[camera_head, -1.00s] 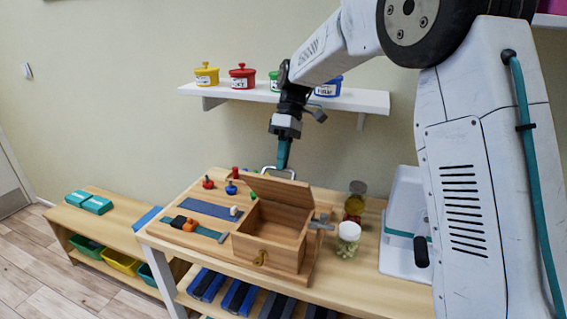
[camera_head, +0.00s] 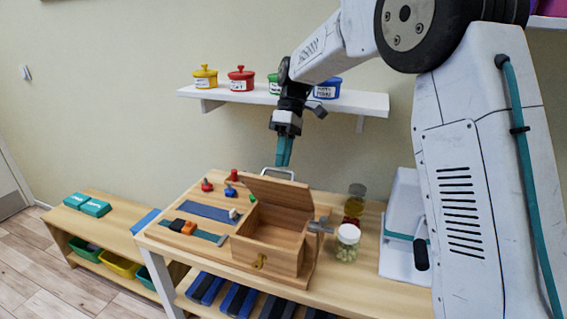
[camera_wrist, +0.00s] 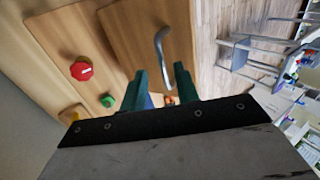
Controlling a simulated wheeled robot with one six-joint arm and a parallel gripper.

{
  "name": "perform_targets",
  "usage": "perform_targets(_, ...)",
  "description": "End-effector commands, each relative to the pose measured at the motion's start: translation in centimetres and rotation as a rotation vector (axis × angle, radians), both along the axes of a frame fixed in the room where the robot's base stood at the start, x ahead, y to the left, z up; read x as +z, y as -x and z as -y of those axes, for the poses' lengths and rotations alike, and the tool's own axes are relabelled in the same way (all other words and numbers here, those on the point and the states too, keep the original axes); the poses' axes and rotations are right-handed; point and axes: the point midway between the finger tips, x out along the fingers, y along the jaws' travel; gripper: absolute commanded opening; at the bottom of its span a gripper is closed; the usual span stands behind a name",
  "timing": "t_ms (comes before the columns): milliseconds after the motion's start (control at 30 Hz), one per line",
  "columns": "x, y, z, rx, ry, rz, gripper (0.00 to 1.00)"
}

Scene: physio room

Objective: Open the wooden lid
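The wooden box (camera_head: 270,257) stands on the table with its lid (camera_head: 278,191) raised, leaning back from the opening. The inside is visible and looks empty. A metal handle (camera_head: 279,171) shows at the lid's top edge; in the wrist view a metal handle (camera_wrist: 163,55) sits on the wooden panel (camera_wrist: 125,35). My gripper (camera_head: 283,163) is just above and behind the raised lid, pointing down.
A lidded jar (camera_head: 347,242) and darker jars stand right of the box. A wall shelf (camera_head: 225,92) with coloured pots is behind my gripper. A low bench (camera_head: 105,225) stands left.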

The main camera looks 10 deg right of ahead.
Motion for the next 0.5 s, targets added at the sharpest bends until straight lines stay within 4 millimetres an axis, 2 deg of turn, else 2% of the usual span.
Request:
perform_targets(100, 1.9, -1.0, 0.6, -0.002, 0.001, 0.003, 0.31)
perform_targets(300, 4.4, -2.0, 1.5, -0.003, 0.001, 0.001, 0.31)
perform_targets(500, 5.1, -2.2, 1.7, -0.003, 0.001, -0.001, 0.31)
